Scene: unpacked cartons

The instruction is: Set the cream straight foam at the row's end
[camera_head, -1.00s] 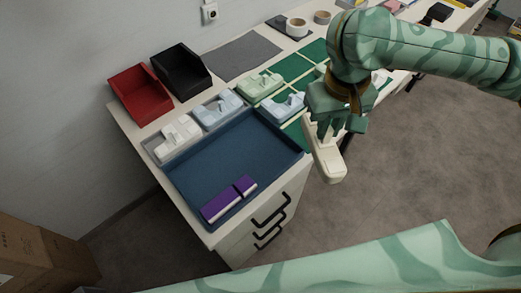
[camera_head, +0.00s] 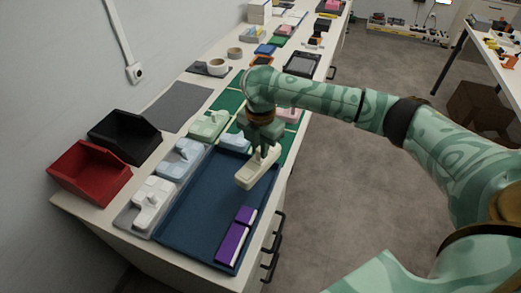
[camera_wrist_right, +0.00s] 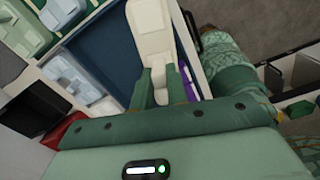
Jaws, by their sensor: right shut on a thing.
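The cream straight foam (camera_head: 258,168) is a long block with a raised part. My right gripper (camera_head: 263,150) is shut on it and holds it above the far right part of the blue tray (camera_head: 200,212). In the right wrist view the foam (camera_wrist_right: 151,30) extends away from between the fingers (camera_wrist_right: 157,82). A row of shaped foams runs along the tray's left side: a white one (camera_head: 152,199), a light blue one (camera_head: 181,159) and a green one (camera_head: 209,124). Another light blue foam (camera_head: 234,142) lies just behind the held piece. My left gripper is out of view.
Purple blocks (camera_head: 232,241) lie at the tray's near right. A red bin (camera_head: 90,172) and a black bin (camera_head: 124,137) stand at the left by the wall. A grey mat (camera_head: 172,106) and tape rolls (camera_head: 217,66) lie farther back. The tray's middle is clear.

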